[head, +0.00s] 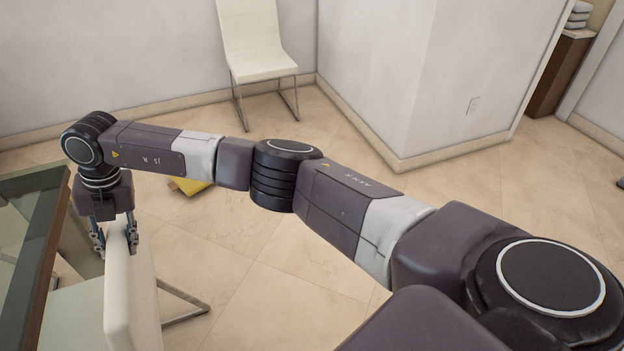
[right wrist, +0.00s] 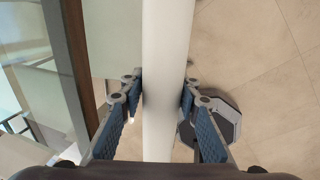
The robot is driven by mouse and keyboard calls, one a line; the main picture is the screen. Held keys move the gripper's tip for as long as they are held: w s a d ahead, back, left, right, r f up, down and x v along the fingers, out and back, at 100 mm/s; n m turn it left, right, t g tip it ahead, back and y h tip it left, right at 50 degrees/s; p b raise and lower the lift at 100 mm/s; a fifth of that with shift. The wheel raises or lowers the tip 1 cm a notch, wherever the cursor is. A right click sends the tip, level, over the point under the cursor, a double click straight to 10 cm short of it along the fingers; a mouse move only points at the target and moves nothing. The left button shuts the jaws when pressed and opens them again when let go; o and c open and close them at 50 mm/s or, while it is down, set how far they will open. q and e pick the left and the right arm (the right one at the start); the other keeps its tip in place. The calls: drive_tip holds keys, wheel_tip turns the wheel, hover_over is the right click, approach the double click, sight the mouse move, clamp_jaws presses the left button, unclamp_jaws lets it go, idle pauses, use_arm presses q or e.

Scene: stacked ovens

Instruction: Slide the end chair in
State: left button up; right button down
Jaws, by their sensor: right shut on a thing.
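The end chair (head: 131,300) is white with metal legs and stands at the lower left in the head view, beside the dark-edged glass table (head: 50,250). My right gripper (head: 116,238) comes down from above and is shut on the top of the backrest. In the right wrist view, the fingers of the right gripper (right wrist: 162,88) press on both sides of the white backrest (right wrist: 167,45). The table's brown edge (right wrist: 72,50) runs to the left of it, apart from the fingers. My left gripper is not in view.
Another white chair (head: 256,45) stands against the back wall. A yellow object (head: 188,186) lies on the floor behind my right arm. A white wall corner (head: 395,150) juts out at the back right. The tiled floor (head: 260,270) right of the held chair is clear.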

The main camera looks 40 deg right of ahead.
drive_tip(key=shift+f, duration=0.1)
drive_tip(key=shift+w+a+b, duration=0.15)
drive_tip(key=shift+a+b, duration=0.25)
drive_tip(key=shift+a, duration=0.15)
drive_tip(key=w+a+b, duration=0.2)
drive_tip(key=a+b, duration=0.2)
drive_tip(key=a, duration=0.3)
drive_tip(key=shift+w+a, duration=0.15)
drive_tip(key=shift+w, duration=0.05)
